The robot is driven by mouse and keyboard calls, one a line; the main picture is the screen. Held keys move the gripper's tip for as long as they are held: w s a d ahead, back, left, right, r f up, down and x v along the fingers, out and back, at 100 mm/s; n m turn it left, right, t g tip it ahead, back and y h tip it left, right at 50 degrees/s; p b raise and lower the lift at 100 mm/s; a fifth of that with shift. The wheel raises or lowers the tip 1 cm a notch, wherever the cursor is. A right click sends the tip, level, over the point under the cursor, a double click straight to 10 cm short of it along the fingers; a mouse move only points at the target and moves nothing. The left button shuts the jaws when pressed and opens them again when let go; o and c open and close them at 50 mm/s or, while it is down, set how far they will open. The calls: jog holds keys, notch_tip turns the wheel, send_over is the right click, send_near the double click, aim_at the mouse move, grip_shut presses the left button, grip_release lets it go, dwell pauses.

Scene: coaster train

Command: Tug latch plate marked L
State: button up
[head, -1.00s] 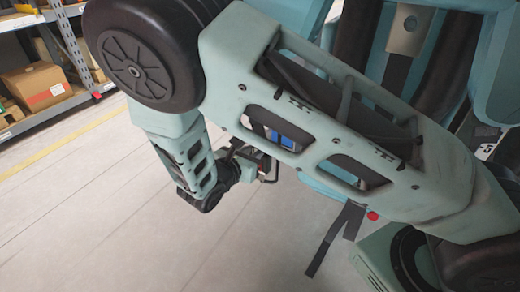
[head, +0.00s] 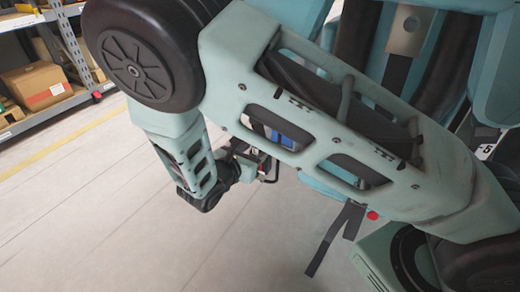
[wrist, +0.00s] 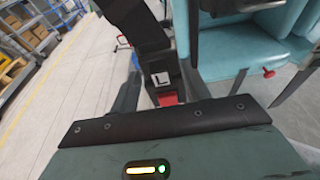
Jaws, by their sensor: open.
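The latch plate marked L shows in the wrist view as a white square label with a black L (wrist: 160,78), on a dark strap piece that hangs down from the top. A red part (wrist: 168,99) sits just below the label. The dark edge of my gripper housing crosses the lower part of that view, below the plate. My gripper (head: 267,168) is small in the head view, open, beyond my forearm. Its fingertips are not clear there, and I see no contact with the plate. My arm hides much of the train seat.
Blue-green seats (wrist: 238,45) of the coaster train stand at the right, with a red knob (head: 373,215) and a hanging dark strap (head: 335,238) beside it. Shelves with cardboard boxes (head: 35,85) stand at the far left. The pale floor (head: 80,220) is open at left.

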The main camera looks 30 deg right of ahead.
jog(key=p+v, duration=0.2)
jog(key=v, duration=1.5)
jog(key=shift+s+a, duration=0.1)
jog(key=shift+a, duration=0.1)
